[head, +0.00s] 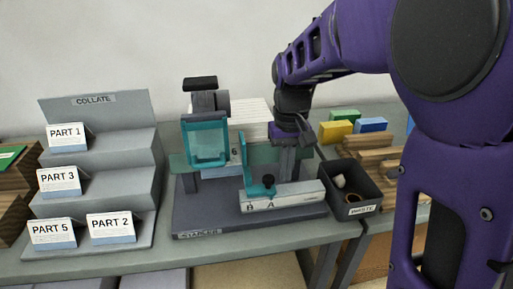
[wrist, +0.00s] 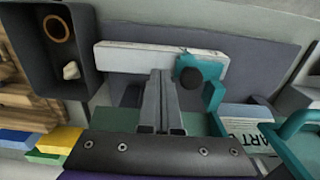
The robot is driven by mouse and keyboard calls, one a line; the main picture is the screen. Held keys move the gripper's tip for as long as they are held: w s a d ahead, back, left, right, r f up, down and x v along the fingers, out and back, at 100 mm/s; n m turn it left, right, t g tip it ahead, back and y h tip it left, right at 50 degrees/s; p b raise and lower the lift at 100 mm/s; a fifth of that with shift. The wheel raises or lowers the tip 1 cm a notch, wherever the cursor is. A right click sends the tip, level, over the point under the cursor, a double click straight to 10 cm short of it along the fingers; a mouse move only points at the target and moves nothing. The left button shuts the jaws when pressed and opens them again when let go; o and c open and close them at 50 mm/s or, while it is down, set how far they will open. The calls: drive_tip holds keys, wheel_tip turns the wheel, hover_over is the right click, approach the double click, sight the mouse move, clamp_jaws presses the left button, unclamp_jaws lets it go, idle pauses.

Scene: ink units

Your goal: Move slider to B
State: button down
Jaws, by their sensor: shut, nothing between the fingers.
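The slider (head: 256,188) is a teal piece with a dark round knob, at the left end of a pale rail (head: 300,194) marked B and A on its front. The B mark (head: 249,206) is left of the A mark (head: 271,203). In the wrist view the slider (wrist: 214,92) stands at the right end of the rail (wrist: 130,58). My gripper (head: 284,176) is shut and empty, pointing down just right of the knob in the head view. In the wrist view my gripper's fingertips (wrist: 163,76) are close beside the knob; I cannot tell whether they touch.
The rail is on the grey stapler base (head: 195,218), with a teal-framed head (head: 206,150) at its left. A black waste bin (head: 358,205) stands right. The stepped collate rack (head: 145,180) with labelled paper stacks is at left. Coloured blocks (head: 335,131) lie behind the bin.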

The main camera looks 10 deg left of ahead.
sight(265, 178)
drive_tip(key=shift+f, duration=0.85)
drive_tip(key=shift+s+a+p, duration=0.15)
drive_tip(key=shift+s+a, duration=0.1)
drive_tip(key=shift+a, duration=0.7)
drive_tip(key=shift+s+a+p, duration=0.15)
drive_tip(key=shift+s+a, duration=0.15)
drive_tip(key=shift+a, duration=0.7)
drive_tip(key=shift+s+a+p, duration=0.15)
drive_tip(key=shift+s+a, duration=0.1)
drive_tip(key=shift+a, duration=0.7)
drive_tip(key=shift+d, duration=0.1)
drive_tip(key=shift+w+d+r, duration=0.15)
drive_tip(key=shift+d, duration=0.4)
wheel_tip(265, 178, up, 7)
drive_tip(key=p, duration=0.6)
